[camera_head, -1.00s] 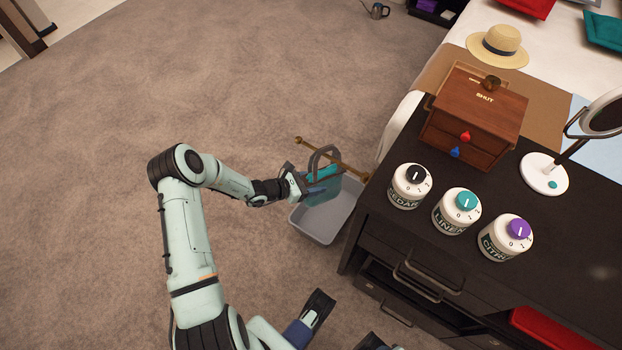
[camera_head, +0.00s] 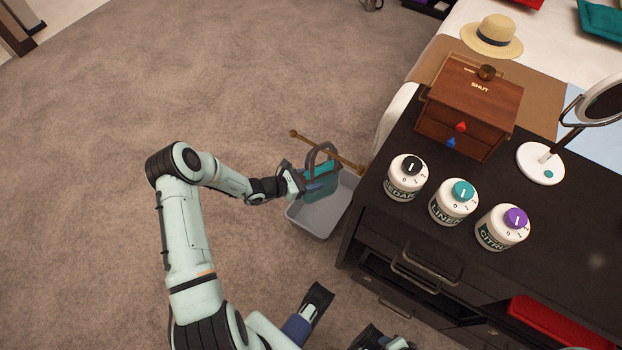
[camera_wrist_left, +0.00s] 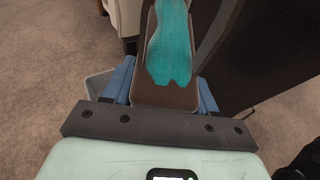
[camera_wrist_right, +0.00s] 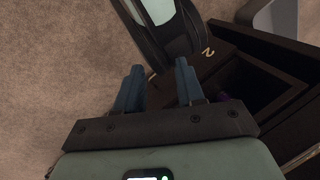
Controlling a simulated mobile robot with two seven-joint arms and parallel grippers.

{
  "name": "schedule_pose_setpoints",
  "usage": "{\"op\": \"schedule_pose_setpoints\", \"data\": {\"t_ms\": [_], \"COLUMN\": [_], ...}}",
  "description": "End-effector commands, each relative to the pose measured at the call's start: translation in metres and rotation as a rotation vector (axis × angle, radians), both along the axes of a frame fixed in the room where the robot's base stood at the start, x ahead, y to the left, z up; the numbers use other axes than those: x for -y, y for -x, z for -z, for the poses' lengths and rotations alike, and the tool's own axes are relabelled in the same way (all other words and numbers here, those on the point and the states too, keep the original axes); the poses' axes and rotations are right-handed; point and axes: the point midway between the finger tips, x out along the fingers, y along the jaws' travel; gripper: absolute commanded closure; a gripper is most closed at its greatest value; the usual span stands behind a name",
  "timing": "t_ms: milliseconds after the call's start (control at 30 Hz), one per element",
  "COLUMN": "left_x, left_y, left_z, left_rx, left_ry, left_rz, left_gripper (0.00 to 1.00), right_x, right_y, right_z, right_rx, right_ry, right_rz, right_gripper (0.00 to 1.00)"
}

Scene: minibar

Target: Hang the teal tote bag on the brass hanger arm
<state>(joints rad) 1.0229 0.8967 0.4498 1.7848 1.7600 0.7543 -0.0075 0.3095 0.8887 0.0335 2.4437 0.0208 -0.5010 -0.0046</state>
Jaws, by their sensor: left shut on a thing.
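The teal tote bag (camera_head: 321,186) hangs upright over a grey bin beside the dark cabinet, with its grey handle loop (camera_head: 322,147) on top. The brass hanger arm (camera_head: 305,139) is a thin rod that runs out from the cabinet side, level with the loop. I cannot tell whether the rod passes through the loop or behind it. My left gripper (camera_head: 300,184) is shut on the bag from the left. In the left wrist view teal cloth (camera_wrist_left: 170,48) shows beyond the fingers. My right gripper (camera_wrist_right: 158,85) is open and empty in the right wrist view.
The grey bin (camera_head: 308,221) stands on the carpet under the bag. The dark cabinet (camera_head: 379,228) on the right carries several items, including a wooden box (camera_head: 470,105) and three labelled jars. A pulled-out drawer is close to my right gripper. The carpet on the left is clear.

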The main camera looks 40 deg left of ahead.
Motion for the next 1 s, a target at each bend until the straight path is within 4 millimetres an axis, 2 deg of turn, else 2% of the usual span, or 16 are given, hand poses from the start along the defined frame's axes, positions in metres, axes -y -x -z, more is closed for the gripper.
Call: {"op": "schedule_pose_setpoints", "data": {"t_ms": [33, 67, 100, 133, 433, 567, 1000], "left_x": [0.0, 0.0, 0.0, 0.0, -0.001, -0.006, -0.042], "left_y": [-0.001, -0.001, -0.001, -0.001, 0.001, 0.01, 0.087], "left_z": [-0.001, -0.001, -0.001, -0.001, 0.0, -0.005, -0.041], "left_rx": [0.003, 0.003, 0.003, 0.002, -0.002, -0.001, 0.0], "left_ry": [0.0, 0.0, 0.0, 0.0, 0.0, 0.0, -0.001], "left_rz": [0.0, 0.0, 0.0, 0.0, 0.0, -0.002, -0.003], "left_gripper": [1.0, 0.33, 0.2, 0.13, 0.13, 0.13, 0.13], "right_x": [0.0, 0.0, 0.0, 0.0, 0.0, -0.002, -0.015], "right_y": [0.0, 0.0, 0.0, 0.0, 0.0, 0.004, 0.033], "right_z": [0.0, 0.0, 0.0, 0.0, 0.0, -0.004, -0.028], "right_rx": [0.0, 0.0, 0.0, 0.0, -0.001, -0.01, -0.089], "right_ry": [0.0, 0.0, 0.0, 0.0, 0.0, -0.005, -0.042], "right_rz": [0.0, 0.0, 0.0, 0.0, 0.0, -0.004, -0.037], "right_gripper": [0.62, 0.62, 0.62, 0.62, 0.62, 0.62, 0.62]}}
